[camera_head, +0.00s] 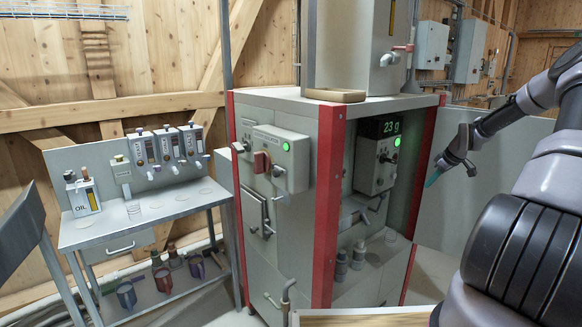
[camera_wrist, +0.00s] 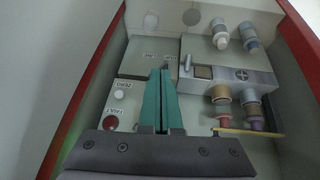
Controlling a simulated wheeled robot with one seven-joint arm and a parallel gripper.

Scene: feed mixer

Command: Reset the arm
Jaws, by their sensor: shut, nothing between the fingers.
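My arm comes in from the right side of the head view, bent at the elbow. My gripper (camera_head: 432,179) hangs at its end, to the right of the machine cabinet (camera_head: 326,200), in front of a grey panel. In the wrist view my gripper (camera_wrist: 161,72) has its two teal fingers together, with nothing between them. Behind the fingers there is a grey recess with red edge posts. I cannot tell the distance from the fingertips to it.
The machine has a "23 g" display (camera_head: 382,127) and a green-lit control box (camera_head: 275,157). A side bench (camera_head: 150,214) with dispensers and an oil can (camera_head: 85,194) stands left. The wrist view shows a fault button (camera_wrist: 110,124).

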